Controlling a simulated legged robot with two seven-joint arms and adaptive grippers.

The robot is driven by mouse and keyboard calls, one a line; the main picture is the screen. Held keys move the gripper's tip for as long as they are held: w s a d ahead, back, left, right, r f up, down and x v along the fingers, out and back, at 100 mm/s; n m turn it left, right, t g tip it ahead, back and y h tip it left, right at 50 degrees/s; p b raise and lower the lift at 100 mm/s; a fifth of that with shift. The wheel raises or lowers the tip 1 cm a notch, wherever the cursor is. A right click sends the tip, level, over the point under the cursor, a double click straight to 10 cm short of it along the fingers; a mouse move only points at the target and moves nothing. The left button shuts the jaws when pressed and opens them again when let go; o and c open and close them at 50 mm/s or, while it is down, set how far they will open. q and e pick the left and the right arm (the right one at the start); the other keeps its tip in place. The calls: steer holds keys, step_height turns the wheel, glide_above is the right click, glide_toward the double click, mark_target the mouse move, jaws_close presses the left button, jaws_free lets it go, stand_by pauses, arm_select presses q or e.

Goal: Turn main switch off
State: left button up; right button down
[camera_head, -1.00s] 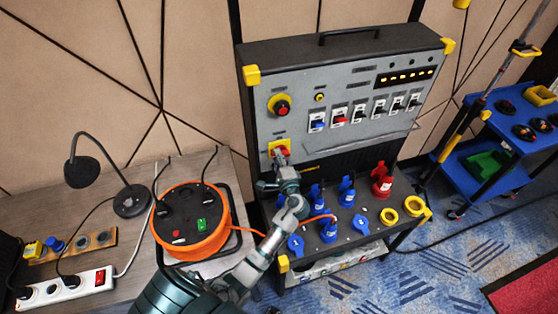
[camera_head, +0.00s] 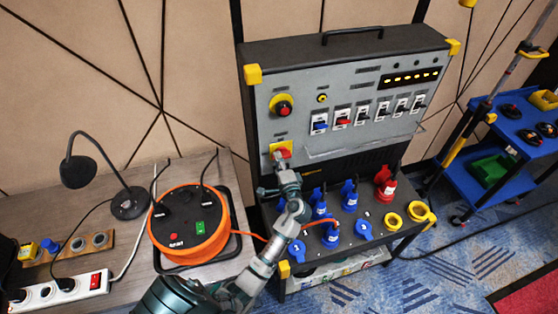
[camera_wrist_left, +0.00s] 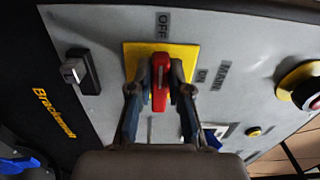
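The main switch has a red handle (camera_wrist_left: 160,84) on a yellow plate (camera_wrist_left: 188,57). In the left wrist view the handle lies along the line toward the OFF label (camera_wrist_left: 162,25); the ON label is to its right. In the head view the red handle (camera_head: 284,153) shows at the lower left of the grey panel (camera_head: 330,145), partly covered by my gripper. My left gripper (camera_wrist_left: 160,72) has one finger on each side of the handle, and its fingertips appear closed on it. My right gripper is not in view.
A red emergency button (camera_head: 284,107) sits above the switch, with a row of small switches (camera_head: 365,115) to the right. Blue plugs (camera_head: 320,205) and a red plug (camera_head: 386,187) stand on the shelf below. An orange cable reel (camera_head: 190,225) is on the left table.

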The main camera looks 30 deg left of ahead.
arm_select(q)
steer(key=o, duration=0.4)
steer(key=shift+f, duration=0.2)
steer(key=shift+s, duration=0.1)
steer(key=v, duration=1.2)
